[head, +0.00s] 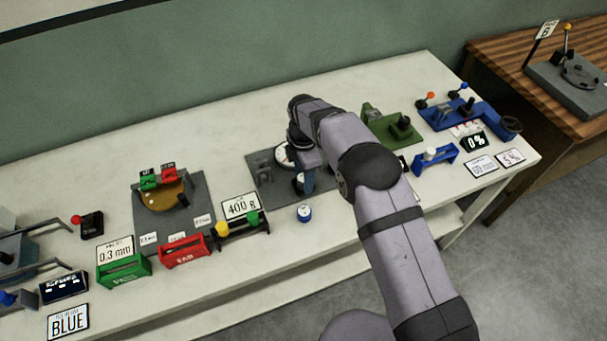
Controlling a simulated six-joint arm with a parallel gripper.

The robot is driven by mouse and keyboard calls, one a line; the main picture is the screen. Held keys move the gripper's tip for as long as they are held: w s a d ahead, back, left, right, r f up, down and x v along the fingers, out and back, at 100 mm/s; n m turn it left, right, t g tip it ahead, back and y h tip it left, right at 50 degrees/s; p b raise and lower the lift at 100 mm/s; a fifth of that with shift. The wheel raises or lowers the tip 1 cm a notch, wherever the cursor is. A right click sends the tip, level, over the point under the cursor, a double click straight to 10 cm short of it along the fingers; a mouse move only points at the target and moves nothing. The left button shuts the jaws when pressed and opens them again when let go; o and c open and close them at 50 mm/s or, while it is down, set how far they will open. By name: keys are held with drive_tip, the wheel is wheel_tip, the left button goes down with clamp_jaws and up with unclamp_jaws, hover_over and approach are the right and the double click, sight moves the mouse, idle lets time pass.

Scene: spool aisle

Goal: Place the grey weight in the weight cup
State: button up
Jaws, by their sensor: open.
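My gripper (304,182) points down over the right part of a grey plate device (263,176) in the middle of the table. I see no weight clearly held in it, and my arm hides much of what is under and behind it. I cannot make out a grey weight for certain. I cannot tell which thing is the weight cup; a dark round cup (511,124) shows at the right end of a blue device.
A rack with yellow and green pieces (242,229) stands by a "400 g" sign (240,206). Green (124,270) and red (184,251) bins are at the left. A green device (393,125) and a blue stand (436,157) are right of my arm. The table's back is clear.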

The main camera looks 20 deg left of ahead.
drive_tip(key=shift+r, duration=0.1)
wheel_tip(320, 180, up, 12)
drive_tip(key=b, duration=0.3)
idle(0.3)
drive_tip(key=shift+r, duration=0.1)
drive_tip(key=s+d+r+m, duration=0.1)
drive_tip(key=s+d+m, duration=0.1)
drive_tip(key=d+m, duration=1.55)
drive_tip(key=s+d+f+m, duration=0.2)
drive_tip(key=s+d+m, duration=0.2)
drive_tip(key=s+d, duration=0.5)
drive_tip(key=s+d+f+m, duration=0.3)
drive_tip(key=s+d+m, duration=0.2)
drive_tip(key=s+d, duration=0.4)
drive_tip(key=shift+d, duration=1.05)
